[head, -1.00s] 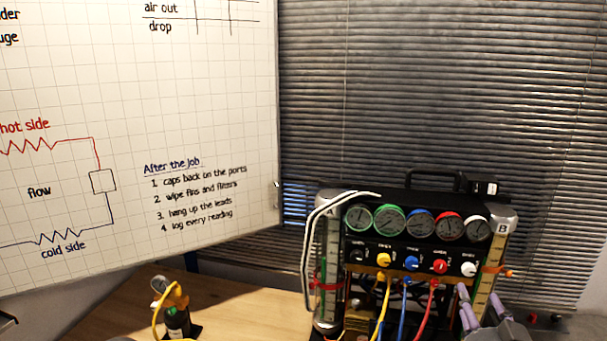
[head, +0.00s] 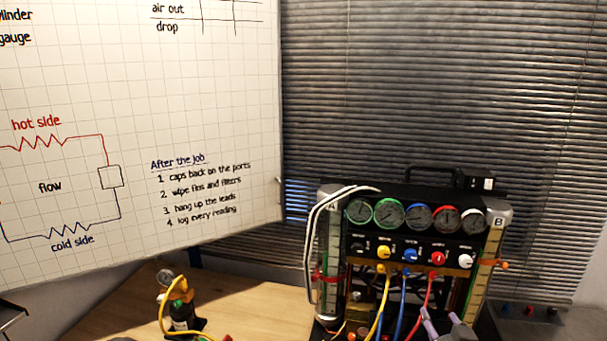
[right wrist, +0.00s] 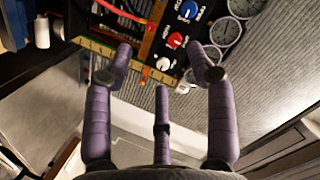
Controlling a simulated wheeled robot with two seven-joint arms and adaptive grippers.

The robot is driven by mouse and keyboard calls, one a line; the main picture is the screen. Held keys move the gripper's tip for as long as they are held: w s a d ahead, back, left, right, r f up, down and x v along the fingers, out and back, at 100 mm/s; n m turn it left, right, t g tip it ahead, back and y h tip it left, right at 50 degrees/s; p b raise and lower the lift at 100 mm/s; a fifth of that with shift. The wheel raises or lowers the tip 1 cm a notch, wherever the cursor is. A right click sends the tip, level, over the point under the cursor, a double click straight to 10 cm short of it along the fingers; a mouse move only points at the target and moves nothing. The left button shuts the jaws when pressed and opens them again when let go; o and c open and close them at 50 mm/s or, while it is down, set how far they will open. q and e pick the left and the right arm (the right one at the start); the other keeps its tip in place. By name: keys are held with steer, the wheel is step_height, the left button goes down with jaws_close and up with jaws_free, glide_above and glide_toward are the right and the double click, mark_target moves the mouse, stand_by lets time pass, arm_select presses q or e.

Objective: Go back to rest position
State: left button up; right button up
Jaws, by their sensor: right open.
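The gauge rig (head: 415,246) stands on the table at the right of the head view, with several round gauges in a row and coloured knobs below. My right gripper (head: 437,318) shows at the bottom edge of the head view, in front of the rig's lower right. In the right wrist view its purple fingers (right wrist: 163,70) are spread apart and hold nothing. The rig's knob panel (right wrist: 177,40) lies beyond the fingertips in that view. My left gripper is not in view.
A small dark cylinder with a gauge and yellow hose (head: 180,307) stands on the wooden table (head: 110,312) at left. A whiteboard (head: 220,100) and window blinds (head: 440,90) are behind. Yellow, blue and red hoses (head: 403,310) hang from the rig's front.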

steer(key=s+a+f+n+g+y, duration=0.15)
steer(key=a+f+g, duration=0.25)
steer(key=f, duration=1.2)
steer(key=a+f+n+g+y, duration=0.2)
steer(key=a+f+g, duration=0.15)
steer(key=f, duration=1.15)
steer(key=s+a+f+n+g+y, duration=0.1)
steer(key=s+a+f+g, duration=0.3)
steer(key=s+f, duration=0.6)
steer(key=s+a+f+n+g+y, duration=0.15)
steer(key=s+a+f+g, duration=0.3)
steer(key=s+f, duration=0.55)
steer(key=w+a+f+t+b, duration=0.1)
steer(key=w+f+b, duration=0.2)
steer(key=f+b, duration=0.5)
steer(key=shift+a+f+n+b, duration=0.3)
steer(key=shift+f+n+b, duration=0.1)
steer(key=shift+b, duration=0.65)
